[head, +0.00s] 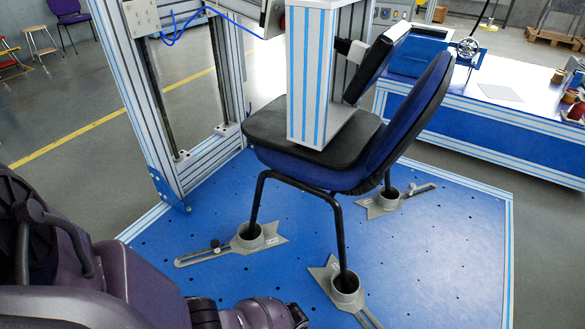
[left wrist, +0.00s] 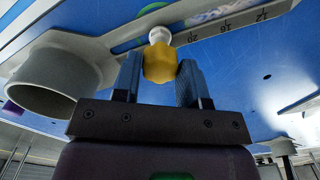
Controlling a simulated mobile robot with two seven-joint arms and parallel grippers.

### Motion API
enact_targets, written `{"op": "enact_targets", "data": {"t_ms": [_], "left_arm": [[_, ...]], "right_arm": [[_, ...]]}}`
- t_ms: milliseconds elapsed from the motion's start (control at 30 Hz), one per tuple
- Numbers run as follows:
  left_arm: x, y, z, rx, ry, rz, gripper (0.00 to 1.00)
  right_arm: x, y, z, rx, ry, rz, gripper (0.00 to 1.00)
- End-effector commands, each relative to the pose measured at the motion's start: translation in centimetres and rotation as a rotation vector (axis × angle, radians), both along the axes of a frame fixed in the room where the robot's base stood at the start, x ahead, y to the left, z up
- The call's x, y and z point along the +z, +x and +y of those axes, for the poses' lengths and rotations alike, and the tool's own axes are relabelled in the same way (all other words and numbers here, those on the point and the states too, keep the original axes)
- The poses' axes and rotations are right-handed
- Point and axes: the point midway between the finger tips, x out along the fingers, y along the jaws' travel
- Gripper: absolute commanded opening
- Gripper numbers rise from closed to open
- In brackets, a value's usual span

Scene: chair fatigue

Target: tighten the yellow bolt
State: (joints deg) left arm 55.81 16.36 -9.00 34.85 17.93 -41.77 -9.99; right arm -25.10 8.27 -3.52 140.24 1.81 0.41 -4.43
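The yellow bolt (left wrist: 160,63) shows in the left wrist view, below a pale rounded end at a slotted grey clamp plate (left wrist: 110,40). My left gripper (left wrist: 161,75) has one finger on each side of the bolt head. Both fingers appear to touch it, so the gripper looks shut on it. In the head view my purple left arm fills the lower left, its gripper is out of sight, and I cannot make out the yellow bolt. My right gripper is in neither view.
A blue-and-black chair (head: 385,160) stands with its legs in grey cup clamps (head: 345,285) on a perforated blue platform (head: 440,240). A metal test frame (head: 165,110) rises over it. A blue workbench (head: 500,130) stands behind. The platform's right side is clear.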

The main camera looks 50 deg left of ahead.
Motion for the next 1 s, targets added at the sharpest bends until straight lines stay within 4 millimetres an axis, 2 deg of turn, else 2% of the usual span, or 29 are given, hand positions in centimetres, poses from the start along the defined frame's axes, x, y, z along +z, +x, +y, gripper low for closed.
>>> {"op": "enact_targets", "data": {"t_ms": [33,167,267,600,1000], "left_arm": [[0.00,0.00,0.00,-0.001,0.000,0.000,0.31],[0.00,0.00,0.01,-0.001,0.000,0.000,0.12],[-0.02,-0.02,0.03,-0.020,0.000,0.000,0.12],[-0.09,-0.11,0.01,-0.333,0.001,0.001,0.13],[-0.04,-0.05,-0.03,-0.386,0.000,0.000,0.13]], "right_arm": [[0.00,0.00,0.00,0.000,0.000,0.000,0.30],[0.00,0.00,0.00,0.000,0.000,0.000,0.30],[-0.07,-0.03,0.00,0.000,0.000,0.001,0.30],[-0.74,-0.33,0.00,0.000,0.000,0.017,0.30],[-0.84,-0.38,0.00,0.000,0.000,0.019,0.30]]}}
